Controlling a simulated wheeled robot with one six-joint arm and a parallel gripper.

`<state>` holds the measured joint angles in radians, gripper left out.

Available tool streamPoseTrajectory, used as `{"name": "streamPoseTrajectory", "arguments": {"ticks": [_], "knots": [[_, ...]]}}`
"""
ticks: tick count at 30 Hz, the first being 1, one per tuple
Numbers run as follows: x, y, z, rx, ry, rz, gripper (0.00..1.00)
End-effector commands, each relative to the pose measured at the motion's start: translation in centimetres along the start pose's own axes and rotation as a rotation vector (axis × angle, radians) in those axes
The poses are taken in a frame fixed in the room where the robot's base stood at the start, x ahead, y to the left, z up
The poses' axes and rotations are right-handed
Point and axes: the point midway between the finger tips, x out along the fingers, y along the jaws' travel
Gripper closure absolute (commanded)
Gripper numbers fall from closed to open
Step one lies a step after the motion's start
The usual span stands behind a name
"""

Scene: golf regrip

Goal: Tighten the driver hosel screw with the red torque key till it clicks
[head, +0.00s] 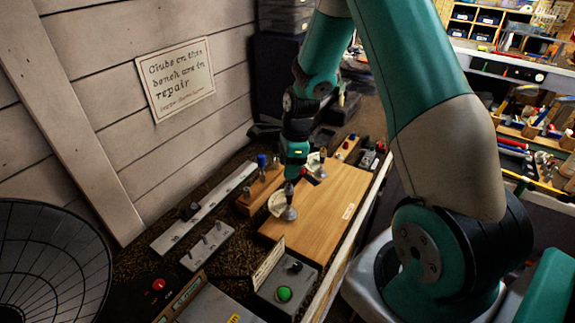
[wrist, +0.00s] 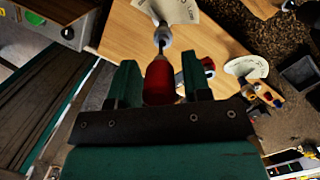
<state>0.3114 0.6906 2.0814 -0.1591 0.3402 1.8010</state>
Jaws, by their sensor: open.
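The red torque key (wrist: 160,80) stands between the two fingers of my gripper (wrist: 160,82) in the wrist view, with a gap showing beside it on each side. Its thin dark shaft points to a small grey metal piece (wrist: 163,38); whether it is seated there is too small to tell. In the head view my gripper (head: 293,172) is low over the wooden board (head: 330,205), above a grey metal piece (head: 288,212) on a pale round tag. I cannot make out the driver's hosel screw.
A wooden block (head: 258,196) and white racks (head: 200,212) with pegs lie left of the board. A grey box with a green button (head: 284,294) stands in front. The plank wall with a sign (head: 175,80) bounds the left.

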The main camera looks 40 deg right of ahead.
Motion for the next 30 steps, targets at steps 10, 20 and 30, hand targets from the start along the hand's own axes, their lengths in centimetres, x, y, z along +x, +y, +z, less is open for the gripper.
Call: {"name": "streamPoseTrajectory", "arguments": {"ticks": [10,20,30], "knots": [[-0.07,-0.03,0.03,-0.311,0.001,0.047,0.56],[-0.03,-0.01,0.04,-0.709,0.002,0.108,0.56],[-0.02,0.01,0.03,-0.721,0.001,0.110,0.83]]}}
